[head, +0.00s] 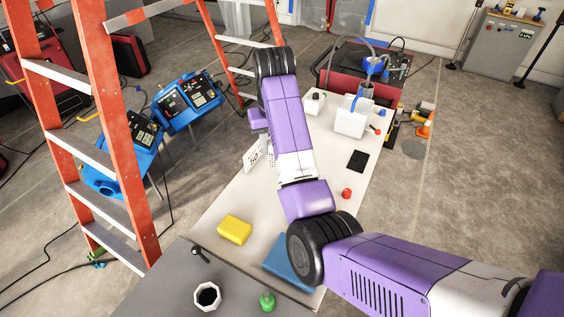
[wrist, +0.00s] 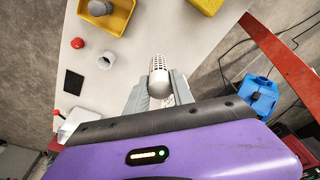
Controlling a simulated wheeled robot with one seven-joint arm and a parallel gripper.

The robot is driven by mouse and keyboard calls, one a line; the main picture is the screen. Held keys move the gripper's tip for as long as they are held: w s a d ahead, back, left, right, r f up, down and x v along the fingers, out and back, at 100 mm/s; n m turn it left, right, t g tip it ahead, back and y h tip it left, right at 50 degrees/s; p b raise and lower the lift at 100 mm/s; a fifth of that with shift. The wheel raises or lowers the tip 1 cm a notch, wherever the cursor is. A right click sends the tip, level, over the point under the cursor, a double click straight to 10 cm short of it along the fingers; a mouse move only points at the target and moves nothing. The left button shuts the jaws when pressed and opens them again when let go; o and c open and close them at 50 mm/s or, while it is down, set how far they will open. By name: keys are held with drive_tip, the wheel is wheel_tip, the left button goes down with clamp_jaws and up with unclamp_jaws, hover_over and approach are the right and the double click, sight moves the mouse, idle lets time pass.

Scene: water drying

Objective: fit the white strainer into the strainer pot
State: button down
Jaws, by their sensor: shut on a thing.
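The white strainer (wrist: 157,66) is a rounded, perforated piece between the two grey fingers of my gripper (wrist: 159,84) in the wrist view. My gripper is shut on it, with its slotted part pointing away from the hand. A sliver of the strainer also shows beside my arm in the head view (head: 271,161). A small grey cylinder (wrist: 106,60) stands on the table left of the strainer in the wrist view; it may be the strainer pot, but I cannot tell for sure. My arm seems to hide it in the head view.
A yellow tray (wrist: 121,17) and a yellow sponge (head: 235,229) are on the table. A black pad (head: 358,160), a red knob (head: 347,193), a white container (head: 350,120) and a white sign (head: 253,154) are also there. An orange ladder (head: 103,90) stands beside the table.

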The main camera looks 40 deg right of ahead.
drive_tip(key=shift+r, duration=0.35)
drive_tip(key=shift+d+r, duration=0.2)
drive_tip(key=s+d+b, duration=0.1)
drive_tip(key=s+d, duration=0.1)
drive_tip(key=d, duration=0.6)
drive_tip(key=s+d+b, duration=0.1)
drive_tip(key=s+d, duration=0.2)
drive_tip(key=d, duration=0.6)
drive_tip(key=shift+w+a+f+b, duration=0.1)
drive_tip(key=shift+f+b, duration=0.5)
drive_tip(key=shift+f, duration=4.35)
drive_tip(key=shift+a+f+b, duration=0.1)
drive_tip(key=shift+f+b, duration=0.45)
drive_tip(key=shift+f, duration=4.35)
